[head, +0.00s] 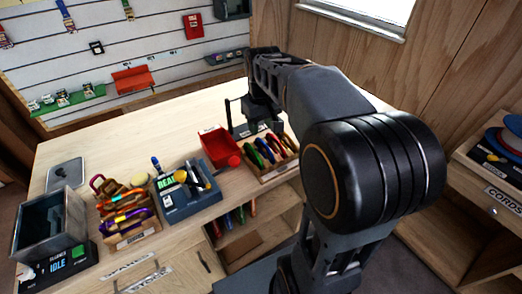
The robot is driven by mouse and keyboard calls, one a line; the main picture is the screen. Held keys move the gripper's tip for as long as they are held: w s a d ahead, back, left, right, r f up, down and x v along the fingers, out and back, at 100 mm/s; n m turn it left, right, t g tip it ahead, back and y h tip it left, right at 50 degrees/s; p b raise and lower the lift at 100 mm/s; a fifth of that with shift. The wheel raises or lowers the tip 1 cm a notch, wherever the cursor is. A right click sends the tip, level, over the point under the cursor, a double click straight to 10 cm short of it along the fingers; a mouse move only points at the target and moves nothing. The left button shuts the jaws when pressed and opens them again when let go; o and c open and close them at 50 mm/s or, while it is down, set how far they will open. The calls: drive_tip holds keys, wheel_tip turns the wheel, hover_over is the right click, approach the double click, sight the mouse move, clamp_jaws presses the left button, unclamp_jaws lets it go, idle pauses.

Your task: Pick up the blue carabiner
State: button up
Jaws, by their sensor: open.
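My gripper (247,118) is at the far end of my dark arm, over the back part of the wooden bench. Its jaws are open, and I see nothing held between them. Just in front of it stands a wooden rack (282,170) with several coloured pieces in green, red, orange and blue. A second wooden tray (136,237) at the left holds orange, yellow and purple-blue pieces that look like carabiners. The pieces are too small to tell for sure which one is the blue carabiner. My arm hides the bench to the right of the rack.
A red bin (219,147) stands left of the rack. A blue-grey box (188,204) with tools, a dark open bin (49,226) and a grey plate (65,173) are further left. The bench's back left (130,128) is clear. Slatted wall and cord shelf flank it.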

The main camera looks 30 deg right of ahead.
sight(264, 143)
drive_tip(key=shift+g, duration=0.5)
drive_tip(key=w+d+f, duration=0.1)
drive_tip(key=f, duration=0.1)
drive_tip(key=w+d+f, duration=0.1)
drive_tip(key=f, duration=0.2)
drive_tip(key=w+d+f, duration=0.1)
drive_tip(key=w+f, duration=0.1)
drive_tip(key=f, duration=0.1)
drive_tip(key=shift+f, duration=0.2)
drive_tip(key=shift+s+a+f+p, duration=0.1)
drive_tip(key=shift+f+p, duration=0.2)
drive_tip(key=shift+f, duration=2.65)
clamp_jaws()
